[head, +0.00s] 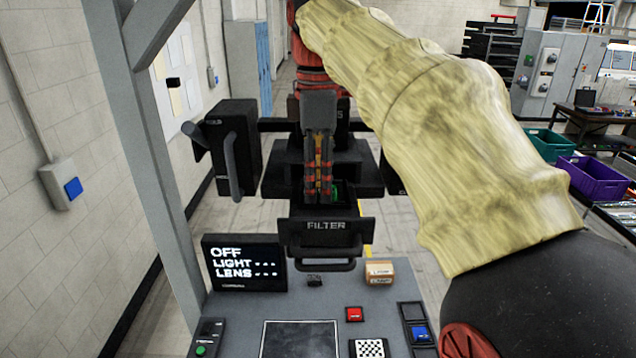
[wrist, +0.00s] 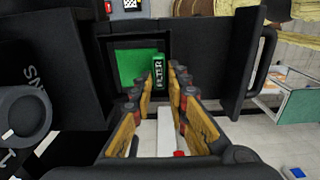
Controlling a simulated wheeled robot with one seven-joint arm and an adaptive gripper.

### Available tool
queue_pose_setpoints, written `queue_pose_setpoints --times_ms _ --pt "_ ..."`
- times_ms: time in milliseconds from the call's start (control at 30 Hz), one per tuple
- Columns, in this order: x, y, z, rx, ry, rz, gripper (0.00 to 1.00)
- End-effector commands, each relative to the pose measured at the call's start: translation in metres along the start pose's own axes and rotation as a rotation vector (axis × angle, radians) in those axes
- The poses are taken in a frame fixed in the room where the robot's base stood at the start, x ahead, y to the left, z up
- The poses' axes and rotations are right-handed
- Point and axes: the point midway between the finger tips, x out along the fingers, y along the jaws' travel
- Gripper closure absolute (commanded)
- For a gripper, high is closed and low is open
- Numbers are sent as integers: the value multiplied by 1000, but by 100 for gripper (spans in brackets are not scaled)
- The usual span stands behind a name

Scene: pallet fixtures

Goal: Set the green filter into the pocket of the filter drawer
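The green filter (wrist: 159,73) shows in the wrist view as a narrow upright green part lettered FILTER, between my fingertips. A flat green square (wrist: 132,65) lies to its left; I cannot tell whether it belongs to the filter. My gripper (head: 318,192) points down at the open filter drawer (head: 326,226), just behind its lettered front. Its fingers appear shut on the narrow green part. In the head view only a sliver of green (head: 336,190) shows beside the fingertips. The pocket floor and the filter's underside are hidden, so seating cannot be told.
A black unit with a handle (head: 232,150) stands left of the drawer. Below the drawer, a grey console holds a screen (head: 243,263) reading OFF, LIGHT and LENS, a small box (head: 379,273) and a red button (head: 355,314). A grey post (head: 140,150) rises at left.

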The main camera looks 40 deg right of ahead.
Motion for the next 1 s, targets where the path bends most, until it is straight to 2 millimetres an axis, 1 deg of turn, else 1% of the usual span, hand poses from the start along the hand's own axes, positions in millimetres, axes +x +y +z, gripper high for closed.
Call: queue_pose_setpoints --times_ms 33,200,467,600,667,767,1000 --pt "0 0 0 0 0 0 79" --pt "0 0 0 0 0 0 70" --pt "-1 0 0 0 0 0 70" --pt "-8 1 0 0 0 2 70" --pt "-15 1 0 0 1 2 70" --pt "-33 1 0 0 1 4 70" --pt "-85 1 0 0 0 0 70"
